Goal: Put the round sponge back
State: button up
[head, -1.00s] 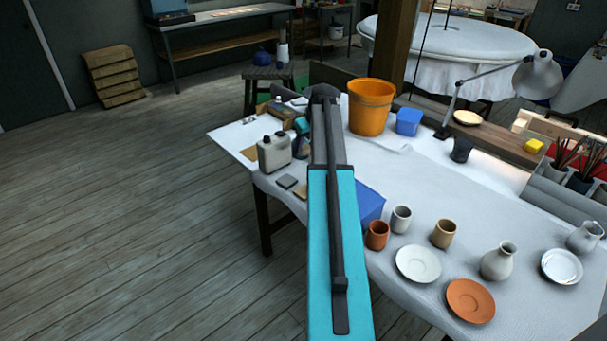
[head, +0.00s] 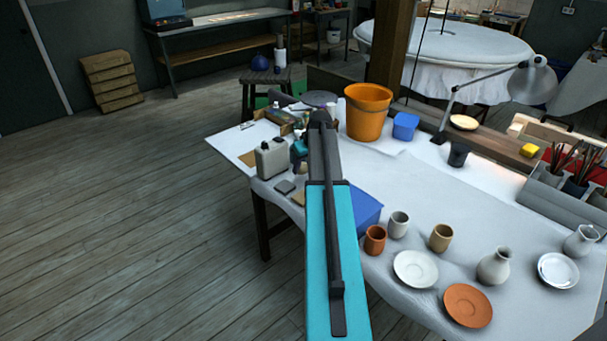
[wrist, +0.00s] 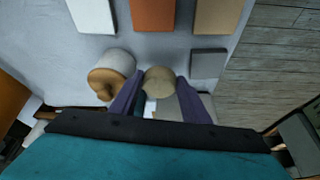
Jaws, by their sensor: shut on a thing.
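The round sponge (wrist: 160,80) is a pale tan disc-like piece, seen between the two purple fingers of my gripper (wrist: 160,92) in the wrist view. The fingers are shut on it. A second rounded piece, white with a tan-brown end (wrist: 108,78), lies just left of the left finger. In the head view my arm covers much of this spot. The teal end of my gripper shows just left of the arm, beside the pale canister (head: 272,158). I cannot tell whether the sponge touches the table.
Flat white, orange (wrist: 153,14), tan (wrist: 218,15) and grey (wrist: 208,63) pieces lie close by in the wrist view. A blue box (head: 367,210), cups and plates stand right of my arm. An orange bucket (head: 368,112) stands behind. The table's left edge is near.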

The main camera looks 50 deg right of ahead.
aim_at(305, 170)
jog(key=shift+f+p, duration=0.35)
jog(key=shift+f, duration=1.5)
jog(key=shift+f, duration=0.15)
jog(key=o, duration=0.7)
jog(key=shift+o, duration=0.2)
jog(key=b+v, duration=0.1)
jog(key=v, duration=1.1)
jog(key=shift+b, duration=0.35)
jog(key=shift+r, duration=0.2)
